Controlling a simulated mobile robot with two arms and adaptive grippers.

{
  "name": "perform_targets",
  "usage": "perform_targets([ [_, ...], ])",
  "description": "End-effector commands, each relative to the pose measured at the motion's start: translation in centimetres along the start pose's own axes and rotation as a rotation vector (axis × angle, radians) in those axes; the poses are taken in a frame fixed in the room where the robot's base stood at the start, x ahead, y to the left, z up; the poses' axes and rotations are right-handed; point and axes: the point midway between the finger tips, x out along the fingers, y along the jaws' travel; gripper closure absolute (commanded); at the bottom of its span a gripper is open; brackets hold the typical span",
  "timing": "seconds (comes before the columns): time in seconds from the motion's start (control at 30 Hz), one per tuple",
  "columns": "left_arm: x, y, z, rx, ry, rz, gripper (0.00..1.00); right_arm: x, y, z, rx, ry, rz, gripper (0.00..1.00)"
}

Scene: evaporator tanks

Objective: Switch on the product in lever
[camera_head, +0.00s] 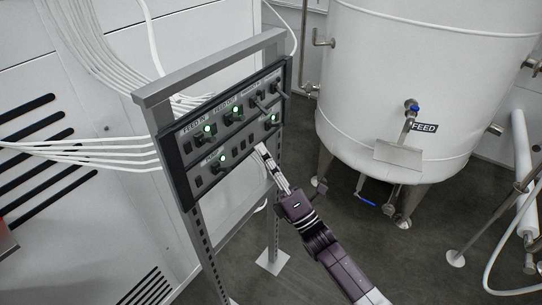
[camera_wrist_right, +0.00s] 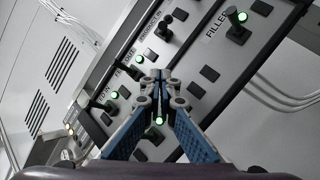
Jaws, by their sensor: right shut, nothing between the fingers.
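The dark control panel (camera_head: 228,130) hangs on a grey metal frame, with several small black levers. In the right wrist view, a label (camera_wrist_right: 151,24) in the upper row seems to start with "PRODUC", but is too small to be sure. The dark lever (camera_wrist_right: 165,27) beside it shows no green light; in the head view it appears to be the upper-right lever (camera_head: 260,103). My left gripper is out of view.
A large white feed tank (camera_head: 415,80) stands right of the panel. White cables (camera_head: 90,150) run behind the frame.

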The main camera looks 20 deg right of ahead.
Motion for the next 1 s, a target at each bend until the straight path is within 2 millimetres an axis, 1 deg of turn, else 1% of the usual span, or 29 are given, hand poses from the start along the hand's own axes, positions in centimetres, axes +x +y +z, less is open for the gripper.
perform_targets([
  [0.03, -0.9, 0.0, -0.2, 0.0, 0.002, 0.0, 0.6, 1.6, 0.4, 0.2, 0.0, -0.001, 0.004, 1.0],
  [0.23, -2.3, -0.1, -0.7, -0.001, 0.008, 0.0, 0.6, 5.7, 0.3, 0.1, 0.0, 0.0, 0.001, 1.0],
  [0.3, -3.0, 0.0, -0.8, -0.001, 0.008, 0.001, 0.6, 5.6, 0.2, 1.6, -0.004, 0.002, -0.002, 1.0],
  [0.4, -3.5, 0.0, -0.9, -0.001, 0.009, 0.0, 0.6, 5.9, 0.2, 2.8, -0.003, 0.002, -0.001, 1.0],
  [0.5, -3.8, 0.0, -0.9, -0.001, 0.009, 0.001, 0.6, 5.9, 0.1, 3.5, -0.002, 0.001, -0.002, 1.0],
  [0.63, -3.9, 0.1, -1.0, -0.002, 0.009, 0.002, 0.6, 6.0, 0.0, 3.9, 0.0, 0.0, -0.001, 1.0],
  [1.0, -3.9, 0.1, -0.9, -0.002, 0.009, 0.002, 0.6, 6.0, 0.0, 3.9, -0.001, 0.002, -0.003, 1.0],
])
